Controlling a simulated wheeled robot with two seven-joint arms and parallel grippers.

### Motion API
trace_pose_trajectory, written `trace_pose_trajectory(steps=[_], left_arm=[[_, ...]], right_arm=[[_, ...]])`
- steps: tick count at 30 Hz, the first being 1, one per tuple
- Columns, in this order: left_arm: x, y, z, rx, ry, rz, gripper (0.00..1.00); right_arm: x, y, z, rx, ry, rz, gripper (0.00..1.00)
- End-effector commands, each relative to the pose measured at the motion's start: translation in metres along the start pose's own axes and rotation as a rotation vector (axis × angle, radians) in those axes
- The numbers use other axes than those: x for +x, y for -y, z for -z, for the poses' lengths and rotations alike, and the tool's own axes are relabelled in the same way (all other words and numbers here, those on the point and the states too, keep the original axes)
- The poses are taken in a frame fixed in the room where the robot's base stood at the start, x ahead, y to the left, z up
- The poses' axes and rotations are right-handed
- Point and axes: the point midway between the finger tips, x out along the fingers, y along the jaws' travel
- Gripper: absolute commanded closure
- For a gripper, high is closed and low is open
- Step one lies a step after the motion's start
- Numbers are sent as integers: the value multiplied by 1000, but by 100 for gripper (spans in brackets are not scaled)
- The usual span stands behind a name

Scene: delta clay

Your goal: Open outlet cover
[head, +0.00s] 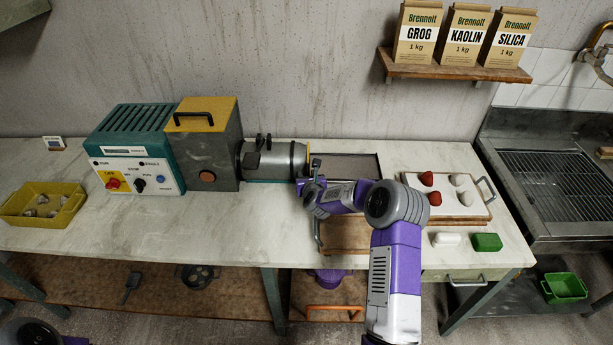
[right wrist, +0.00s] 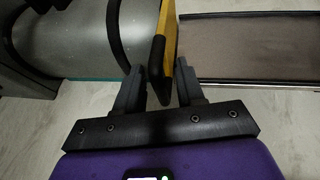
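The outlet cover is a yellow plate (head: 309,152) at the right end of the grey machine barrel (head: 276,160). In the right wrist view the yellow plate (right wrist: 169,32) is seen nearly edge-on, with a black handle (right wrist: 156,58) on it. My right gripper (right wrist: 158,88) is open, one finger on each side of the handle's lower end, with a gap visible on both sides. In the head view my right gripper (head: 306,184) is at the barrel's end, partly hidden by its own wrist. Only a bit of my left arm shows at the bottom left; its gripper is out of frame.
The teal control box (head: 140,150) and a grey hopper block with yellow top (head: 208,150) stand left of the barrel. A dark tray (head: 350,162) lies just right of the cover. A wooden board (head: 345,237) lies in front. A white board (head: 462,206) holds red and pale lumps.

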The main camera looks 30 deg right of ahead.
Motion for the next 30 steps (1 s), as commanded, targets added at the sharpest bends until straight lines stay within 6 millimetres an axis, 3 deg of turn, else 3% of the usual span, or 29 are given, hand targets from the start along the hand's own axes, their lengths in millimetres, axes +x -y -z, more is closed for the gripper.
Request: trace_pose_trajectory(steps=[13, 14, 21, 30], left_arm=[[0, 0, 0, 0, 0, 0, 57], [0, 0, 0, 0, 0, 0, 57], [0, 0, 0, 0, 0, 0, 57], [2, 1, 0, 0, 0, 0, 57]], right_arm=[[11, 0, 0, -1, -1, 0, 62], [11, 0, 0, -1, -1, 0, 63], [11, -1, 0, -1, -1, -2, 100], [10, -6, 1, -4, -1, -10, 100]])
